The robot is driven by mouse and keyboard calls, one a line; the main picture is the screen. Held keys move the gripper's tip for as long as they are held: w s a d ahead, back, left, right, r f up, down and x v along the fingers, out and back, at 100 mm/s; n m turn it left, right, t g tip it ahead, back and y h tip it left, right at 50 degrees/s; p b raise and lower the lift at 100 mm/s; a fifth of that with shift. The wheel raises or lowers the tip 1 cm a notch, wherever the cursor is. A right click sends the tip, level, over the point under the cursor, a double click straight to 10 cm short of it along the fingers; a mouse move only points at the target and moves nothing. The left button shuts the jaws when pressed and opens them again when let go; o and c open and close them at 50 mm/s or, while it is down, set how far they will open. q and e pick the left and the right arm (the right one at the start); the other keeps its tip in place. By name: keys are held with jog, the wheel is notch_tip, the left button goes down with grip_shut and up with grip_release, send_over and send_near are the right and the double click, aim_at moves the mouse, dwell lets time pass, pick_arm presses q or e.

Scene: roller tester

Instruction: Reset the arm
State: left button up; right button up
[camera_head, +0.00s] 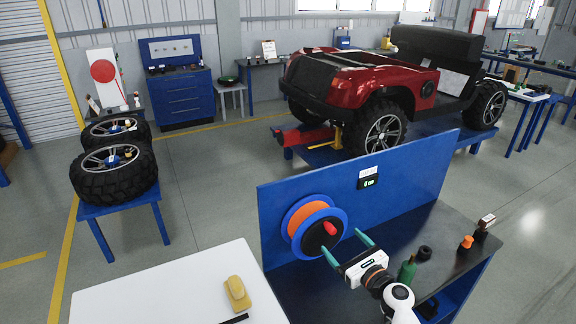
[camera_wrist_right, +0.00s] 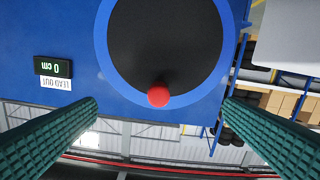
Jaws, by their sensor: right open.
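The roller tester is a blue upright panel (camera_head: 405,175) with a blue-rimmed roller (camera_head: 297,243) that has an orange band and a dark face. A red knob (camera_head: 330,228) sticks out of the face. A small display (camera_head: 368,183) on the panel reads 0 cm. My right gripper (camera_head: 347,244) is open in front of the roller, its green fingers apart. In the right wrist view the red knob (camera_wrist_right: 158,96) lies between the two fingers, farther off, with the dark disc (camera_wrist_right: 165,45) behind it. No contact shows. My left gripper is out of view.
The dark bench (camera_head: 440,235) holds a green bottle (camera_head: 407,270), a black round part (camera_head: 425,253) and an orange-topped item (camera_head: 466,242). A white table (camera_head: 165,290) carries a yellow object (camera_head: 237,293). Wheels (camera_head: 115,168) on a blue stand and a red car (camera_head: 350,80) stand behind.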

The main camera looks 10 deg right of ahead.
jog(key=s+a+f+n+g, duration=0.2)
jog(key=s+a+n+g, duration=0.1)
jog(key=s+n, duration=0.4)
jog(key=s+a+f+n+g+y, duration=0.1)
jog(key=s+a+f+n+g, duration=0.2)
jog(key=s+n, duration=0.35)
jog(key=s+a+f+n+g, duration=0.2)
jog(key=s+a+n+g, duration=0.1)
jog(key=s+n, duration=0.45)
jog(key=s+d+r+n+g+h, duration=0.1)
jog(key=s+d+n+g+h, duration=0.2)
jog(key=s+n, duration=0.4)
jog(key=s+d+n+g+h, duration=0.1)
jog(key=s+d+n+h, duration=0.3)
jog(key=s, duration=0.6)
notch_tip(320, 180, down, 33)
jog(key=g+b, duration=0.2)
jog(key=b, duration=0.6)
jog(key=s+d+f+b, duration=0.1)
jog(key=s+f+b, duration=0.2)
jog(key=s+f, duration=0.5)
jog(key=s+d+f+g+b, duration=0.1)
jog(key=s+d+f+b, duration=0.1)
jog(key=s+f, duration=0.7)
notch_tip(320, 180, down, 6)
jog(key=shift+s+f+n+b, duration=0.2)
jog(key=shift+n+b, duration=0.2)
jog(key=shift+b, duration=0.3)
